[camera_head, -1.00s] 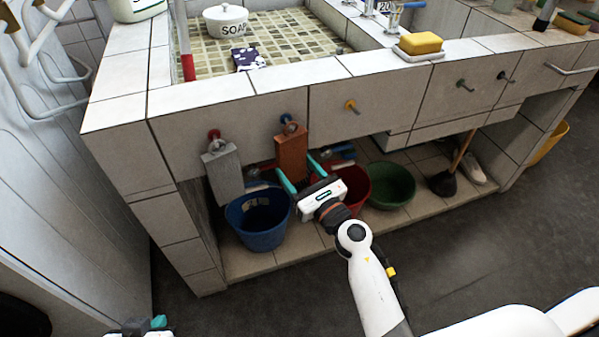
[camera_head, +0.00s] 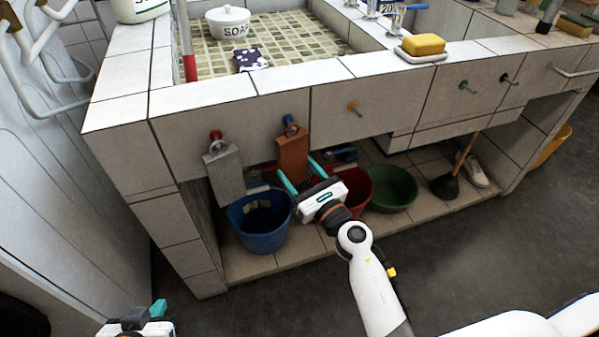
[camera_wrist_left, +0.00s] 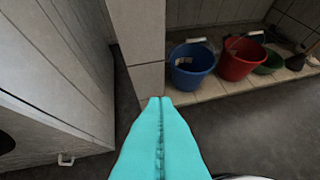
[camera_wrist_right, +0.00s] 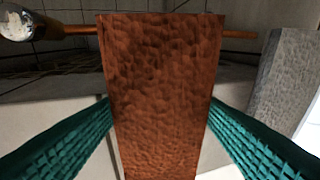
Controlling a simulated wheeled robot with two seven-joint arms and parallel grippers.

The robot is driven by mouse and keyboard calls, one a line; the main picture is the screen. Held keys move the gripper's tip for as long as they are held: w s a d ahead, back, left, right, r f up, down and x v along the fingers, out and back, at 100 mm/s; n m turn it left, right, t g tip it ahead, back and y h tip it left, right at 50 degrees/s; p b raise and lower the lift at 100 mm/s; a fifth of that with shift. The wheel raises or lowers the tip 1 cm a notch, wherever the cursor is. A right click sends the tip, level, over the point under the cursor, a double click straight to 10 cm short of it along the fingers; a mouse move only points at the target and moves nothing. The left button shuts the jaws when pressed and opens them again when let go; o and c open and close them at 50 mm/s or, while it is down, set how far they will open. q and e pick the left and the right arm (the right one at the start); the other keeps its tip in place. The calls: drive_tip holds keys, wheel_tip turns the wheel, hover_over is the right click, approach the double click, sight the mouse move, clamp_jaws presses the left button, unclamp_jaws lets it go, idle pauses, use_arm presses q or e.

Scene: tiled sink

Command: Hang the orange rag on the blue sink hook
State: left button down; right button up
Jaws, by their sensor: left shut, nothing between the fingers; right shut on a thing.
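The orange rag (camera_head: 293,152) hangs upright against the tiled front of the sink, its top loop at the blue hook (camera_head: 288,120). At this size I cannot tell whether the loop is around the hook or just in front of it. My right gripper (camera_head: 297,168) is shut on the rag's lower part, one teal finger on each side; the rag fills the middle of the right wrist view (camera_wrist_right: 163,90). My left gripper (camera_head: 159,307) is low at the left, away from the rag; its teal fingers are together and empty in the left wrist view (camera_wrist_left: 160,100).
A grey rag (camera_head: 223,170) hangs from the red hook (camera_head: 215,135), left of the orange rag. A yellow hook (camera_head: 353,107) is to the right. Blue (camera_head: 258,235), red (camera_head: 358,190) and green (camera_head: 391,188) tubs stand on the shelf below.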

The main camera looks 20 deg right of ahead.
drive_tip(key=o, duration=1.1)
drive_tip(key=shift+o, duration=0.2)
